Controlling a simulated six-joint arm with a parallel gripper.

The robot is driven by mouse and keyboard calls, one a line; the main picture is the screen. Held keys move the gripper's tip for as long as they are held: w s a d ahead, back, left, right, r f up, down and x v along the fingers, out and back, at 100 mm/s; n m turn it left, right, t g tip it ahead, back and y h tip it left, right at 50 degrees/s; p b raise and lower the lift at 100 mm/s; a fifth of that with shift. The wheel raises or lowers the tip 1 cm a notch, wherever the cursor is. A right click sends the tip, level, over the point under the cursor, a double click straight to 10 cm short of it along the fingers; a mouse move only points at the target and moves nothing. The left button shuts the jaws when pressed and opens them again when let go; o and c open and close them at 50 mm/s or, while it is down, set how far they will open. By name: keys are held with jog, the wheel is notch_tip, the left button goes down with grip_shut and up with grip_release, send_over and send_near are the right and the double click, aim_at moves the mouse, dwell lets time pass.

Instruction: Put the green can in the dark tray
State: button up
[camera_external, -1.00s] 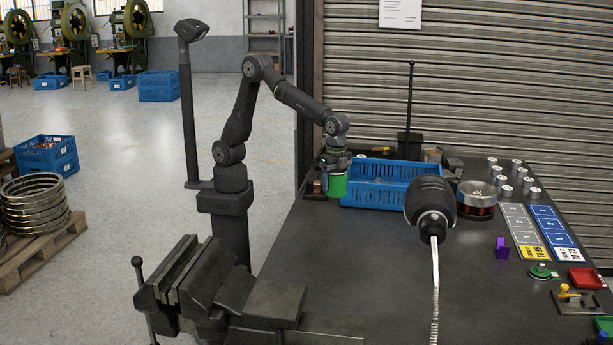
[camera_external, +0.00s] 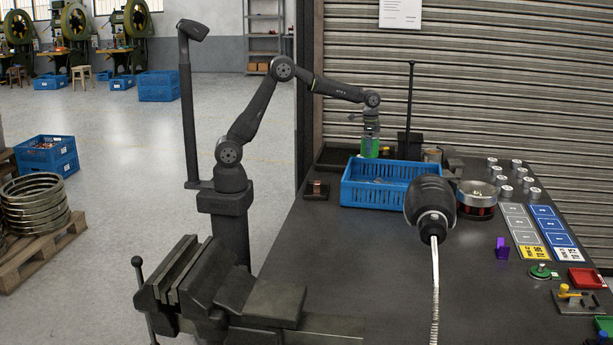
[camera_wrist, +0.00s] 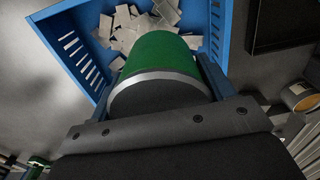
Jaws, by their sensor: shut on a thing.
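My gripper (camera_external: 371,134) is shut on the green can (camera_external: 371,148) and holds it upright, in the air by the back rim of the blue basket. In the wrist view the green can (camera_wrist: 160,58) sits between the two fingers, its grey end towards the camera. The dark tray (camera_external: 331,164) lies at the back left of the table, left of the can and behind the basket. In the wrist view a dark, rimmed shape shows at the upper right; I cannot tell if it is the tray.
The blue basket (camera_external: 375,196) holds pale flat pieces, seen under the can in the wrist view. A small brown block (camera_external: 317,190) stands left of it. A dark hanging tool (camera_external: 430,205) is in front.

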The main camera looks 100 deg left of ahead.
jog(key=s+a+n, duration=0.2)
jog(key=s+a, duration=0.3)
jog(key=a, duration=0.5)
jog(key=s+a+n, duration=0.2)
jog(key=s+a, duration=0.2)
jog(key=a, duration=0.5)
jog(key=s+a+n, duration=0.2)
jog(key=s+a, duration=0.3)
jog(key=a, duration=0.5)
jog(key=s+a+f, duration=0.1)
jog(key=a+f, duration=0.2)
jog(key=f, duration=0.1)
jog(key=s+a+f, duration=0.1)
jog(key=a+f, duration=0.3)
jog(key=s+a+f, duration=0.2)
jog(key=a+f, duration=0.1)
jog(key=f, duration=0.1)
jog(key=shift+a+f, duration=0.15)
jog(key=shift+a, duration=0.15)
jog(key=shift+f, duration=1.95)
jog(key=shift+f, duration=0.1)
jog(key=o, duration=1.2)
jog(key=shift+f, duration=0.1)
jog(key=shift+o, duration=0.2)
